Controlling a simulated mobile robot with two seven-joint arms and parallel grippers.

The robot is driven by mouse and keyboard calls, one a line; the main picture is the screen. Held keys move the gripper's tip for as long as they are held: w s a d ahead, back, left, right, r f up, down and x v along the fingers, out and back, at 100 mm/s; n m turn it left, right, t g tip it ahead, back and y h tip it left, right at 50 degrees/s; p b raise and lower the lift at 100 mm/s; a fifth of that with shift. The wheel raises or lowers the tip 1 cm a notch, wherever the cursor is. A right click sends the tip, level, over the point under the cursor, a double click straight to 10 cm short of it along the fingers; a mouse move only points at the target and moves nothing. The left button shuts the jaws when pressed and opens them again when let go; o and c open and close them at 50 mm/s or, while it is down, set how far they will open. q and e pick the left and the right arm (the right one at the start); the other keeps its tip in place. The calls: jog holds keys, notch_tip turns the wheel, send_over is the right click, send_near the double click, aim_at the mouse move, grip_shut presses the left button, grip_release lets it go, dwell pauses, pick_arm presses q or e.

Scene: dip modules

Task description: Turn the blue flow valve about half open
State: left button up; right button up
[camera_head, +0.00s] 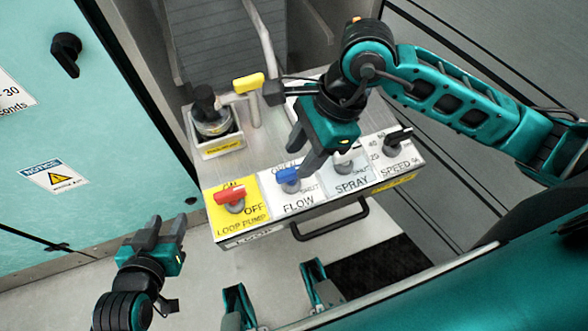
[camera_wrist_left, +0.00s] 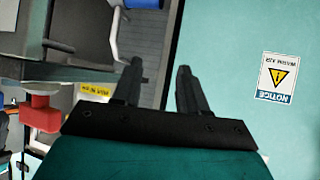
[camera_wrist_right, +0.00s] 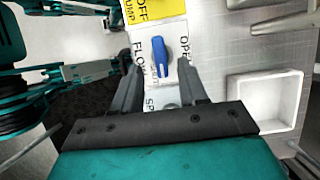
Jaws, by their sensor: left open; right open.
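The blue flow valve handle (camera_head: 288,175) sits on the white FLOW plate of the slanted panel, between the red LOOP PUMP handle and the SPRAY knob. In the right wrist view the blue handle (camera_wrist_right: 160,57) lies nearly upright in the picture, with OPEN lettering to its right and FLOW to its left. My right gripper (camera_head: 306,160) is open just above the plate. Its fingers in the right wrist view (camera_wrist_right: 159,75) stand apart on either side of the handle's line; contact cannot be told. My left gripper (camera_head: 166,225) is open and empty, left of the panel.
The red LOOP PUMP handle (camera_head: 230,193) is left of the blue one; the SPRAY knob (camera_head: 344,160) and black SPEED knob (camera_head: 398,138) are right. A yellow-handled lever (camera_head: 249,83) and a black-topped fitting in a white tray (camera_head: 222,147) stand behind. A black bar handle (camera_head: 335,228) projects in front.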

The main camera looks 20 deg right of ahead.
aim_at(293, 170)
jog(key=b+x, duration=0.1)
jog(key=x, duration=0.3)
jog(key=shift+b, duration=0.3)
jog(key=shift+c, duration=0.2)
grip_shut()
